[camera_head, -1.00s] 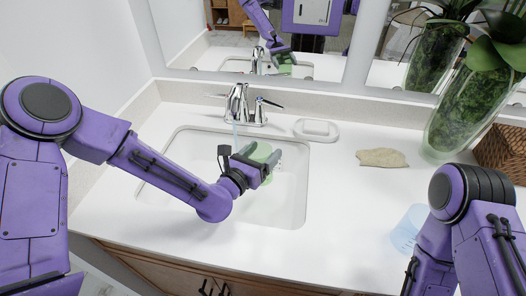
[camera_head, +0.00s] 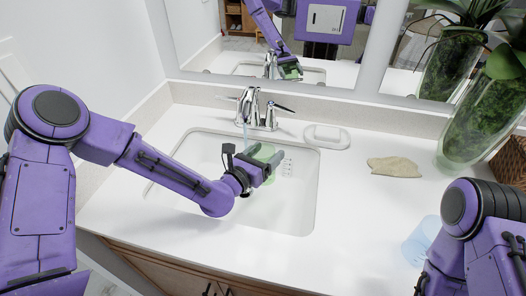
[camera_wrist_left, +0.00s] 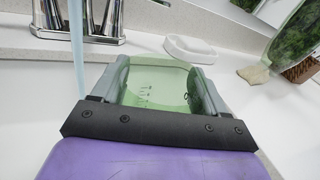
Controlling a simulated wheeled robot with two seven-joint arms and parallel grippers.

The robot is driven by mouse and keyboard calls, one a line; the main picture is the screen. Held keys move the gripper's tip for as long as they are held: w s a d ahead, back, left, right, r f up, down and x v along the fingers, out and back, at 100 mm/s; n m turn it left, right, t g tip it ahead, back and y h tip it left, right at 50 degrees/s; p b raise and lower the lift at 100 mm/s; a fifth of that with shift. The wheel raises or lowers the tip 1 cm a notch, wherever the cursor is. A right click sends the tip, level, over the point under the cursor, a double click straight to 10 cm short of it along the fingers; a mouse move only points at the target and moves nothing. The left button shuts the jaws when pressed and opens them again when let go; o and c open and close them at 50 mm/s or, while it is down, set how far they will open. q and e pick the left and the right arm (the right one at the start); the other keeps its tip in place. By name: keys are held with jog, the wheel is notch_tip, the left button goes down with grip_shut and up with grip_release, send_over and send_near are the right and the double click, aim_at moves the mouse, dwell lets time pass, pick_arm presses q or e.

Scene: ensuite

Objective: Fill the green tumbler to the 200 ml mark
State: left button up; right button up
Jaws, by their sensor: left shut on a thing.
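The green tumbler (camera_head: 264,152) is translucent and sits between the fingers of my left gripper (camera_head: 265,165), which is shut on it over the white sink basin (camera_head: 292,205). The tumbler also shows in the left wrist view (camera_wrist_left: 160,84), with small measuring marks on its wall. A thin water stream (camera_head: 245,132) runs from the chrome faucet (camera_head: 254,107). In the left wrist view the stream (camera_wrist_left: 77,45) passes left of the tumbler, beside the gripper. I cannot make out a water level. My right arm shows at the right edge; its gripper is out of view.
A white soap dish (camera_head: 326,137) lies right of the faucet. A beige cloth (camera_head: 394,167) lies on the counter. A pale blue cup (camera_head: 421,241) stands near my right arm. A glass plant vase (camera_head: 480,125) and a wicker basket (camera_head: 512,160) stand at the right.

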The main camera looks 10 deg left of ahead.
pick_arm(q)
jog(key=w+a+b, duration=0.1)
jog(key=w+a, duration=0.5)
jog(key=shift+w+a, duration=0.25)
jog(key=shift+a, duration=0.1)
dwell(7.0)
